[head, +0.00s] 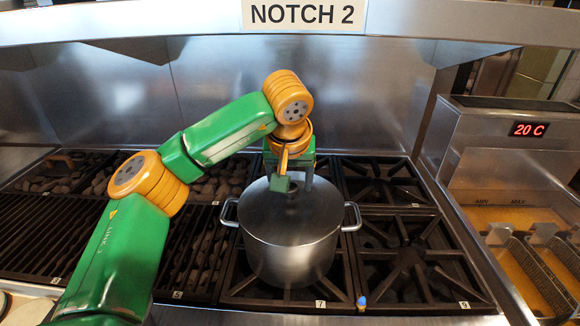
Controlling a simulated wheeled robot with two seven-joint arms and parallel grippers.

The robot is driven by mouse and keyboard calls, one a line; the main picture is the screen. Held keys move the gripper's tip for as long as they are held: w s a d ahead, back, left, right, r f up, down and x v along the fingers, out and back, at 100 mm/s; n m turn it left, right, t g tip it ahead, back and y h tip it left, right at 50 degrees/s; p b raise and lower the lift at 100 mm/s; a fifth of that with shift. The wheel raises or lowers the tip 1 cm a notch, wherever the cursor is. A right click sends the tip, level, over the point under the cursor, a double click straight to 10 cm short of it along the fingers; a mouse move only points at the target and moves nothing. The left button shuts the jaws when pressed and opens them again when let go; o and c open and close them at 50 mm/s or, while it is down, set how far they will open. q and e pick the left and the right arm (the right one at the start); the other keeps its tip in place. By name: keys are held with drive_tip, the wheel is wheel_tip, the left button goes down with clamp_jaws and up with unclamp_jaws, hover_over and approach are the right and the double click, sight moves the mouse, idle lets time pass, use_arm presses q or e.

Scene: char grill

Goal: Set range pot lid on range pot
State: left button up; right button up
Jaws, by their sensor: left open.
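The steel range pot (292,258) stands on the front burner grate marked 7, a side handle at each end. The round grey range pot lid (318,212) lies over the pot's mouth and looks level with the rim. I cannot tell whether it is fully seated all round. My left gripper (294,186) is open and points down just above the middle of the lid. Its fingers partly hide the lid's centre, so I cannot see the knob clearly. My right gripper is not in view.
Empty burner grates (408,255) lie to the right of the pot. A char grill grate (52,235) is at the left. A fryer (518,215) with baskets and a 20 C display stands at the far right. A hood edge labelled NOTCH 2 (303,15) runs across the top.

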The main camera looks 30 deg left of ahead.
use_arm(q)
drive_tip(key=p+v, duration=0.1)
drive_tip(key=v, duration=1)
drive_tip(key=shift+f, duration=0.15)
